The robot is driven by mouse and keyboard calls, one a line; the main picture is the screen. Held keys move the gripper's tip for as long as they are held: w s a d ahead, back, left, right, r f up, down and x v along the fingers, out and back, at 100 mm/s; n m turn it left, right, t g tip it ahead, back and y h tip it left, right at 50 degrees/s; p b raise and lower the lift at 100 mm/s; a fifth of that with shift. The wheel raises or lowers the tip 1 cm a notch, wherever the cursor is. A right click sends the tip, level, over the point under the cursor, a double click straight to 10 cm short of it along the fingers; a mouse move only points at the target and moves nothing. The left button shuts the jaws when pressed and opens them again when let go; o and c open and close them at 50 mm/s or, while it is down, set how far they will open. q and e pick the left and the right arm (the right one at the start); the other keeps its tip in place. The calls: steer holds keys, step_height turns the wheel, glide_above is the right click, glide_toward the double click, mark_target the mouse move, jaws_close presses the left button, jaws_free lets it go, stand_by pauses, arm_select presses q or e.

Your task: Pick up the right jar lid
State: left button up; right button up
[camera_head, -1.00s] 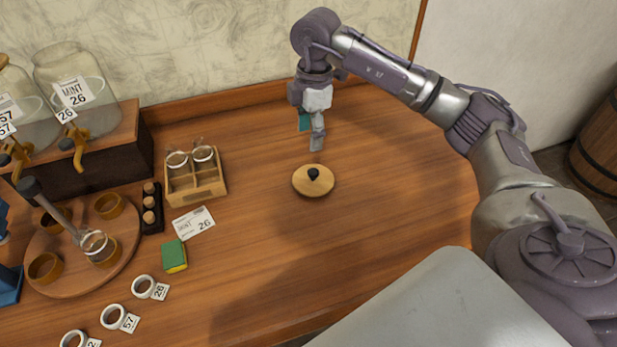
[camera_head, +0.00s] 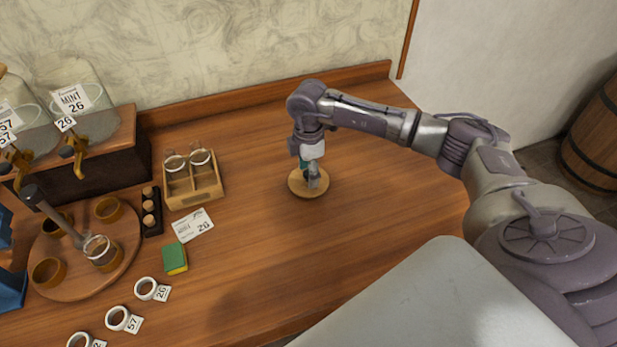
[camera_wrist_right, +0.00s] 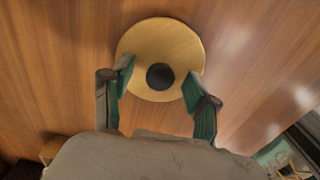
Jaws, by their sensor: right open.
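The right jar lid is a round light-wood disc (camera_head: 296,187) with a dark knob, lying flat on the counter. In the right wrist view the lid (camera_wrist_right: 150,38) shows with its black knob (camera_wrist_right: 160,76) near the middle. My right gripper (camera_head: 312,180) is right over the lid, pointing down. In the wrist view my right gripper (camera_wrist_right: 158,90) is open, with its green-padded fingers on either side of the knob and apart from it. Whether the fingertips touch the disc, I cannot tell. My left gripper is not in view.
Left of the lid stand a wooden box with glass vials (camera_head: 194,188), a green sponge (camera_head: 174,257) and a label card (camera_head: 193,226). Glass jars (camera_head: 78,98) stand at the back left, one without a visible lid. The counter right of the lid is clear.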

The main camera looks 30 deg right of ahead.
steer(key=shift+f, duration=0.4)
steer(key=shift+c, duration=0.3)
steer(key=c, duration=1.1)
jaws_close()
steer(key=shift+r, duration=0.15)
